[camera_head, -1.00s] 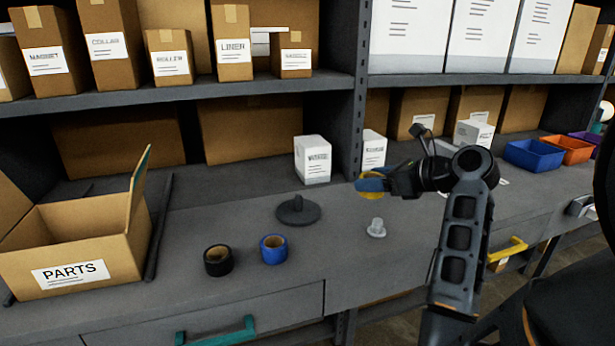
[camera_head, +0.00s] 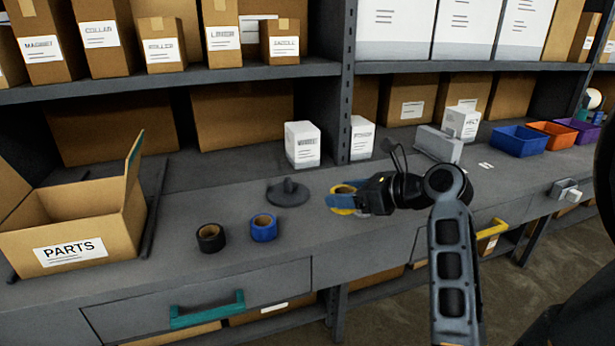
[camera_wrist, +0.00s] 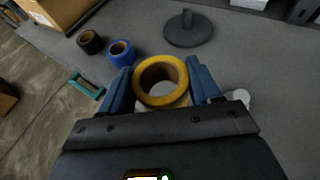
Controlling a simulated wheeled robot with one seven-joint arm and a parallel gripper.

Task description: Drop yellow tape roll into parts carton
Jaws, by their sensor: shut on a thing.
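The yellow tape roll (camera_wrist: 160,80) is between the two blue fingers of my gripper (camera_wrist: 160,88) in the wrist view. My gripper is shut on it. In the head view my gripper (camera_head: 350,202) with the yellow tape roll (camera_head: 342,189) is right of the grey disc stand, over the workbench; the fingers partly hide the roll. The parts carton (camera_head: 75,225) stands open at the left end of the bench, with a PARTS label on its front and a raised flap on its right. Its inside floor is not visible.
A black tape roll (camera_head: 210,238) and a blue tape roll (camera_head: 263,227) lie between carton and gripper. A grey disc stand (camera_head: 288,193) with a post is behind them. Shelves (camera_head: 180,86) with labelled boxes rise behind. Coloured bins (camera_head: 518,140) stand at far right.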

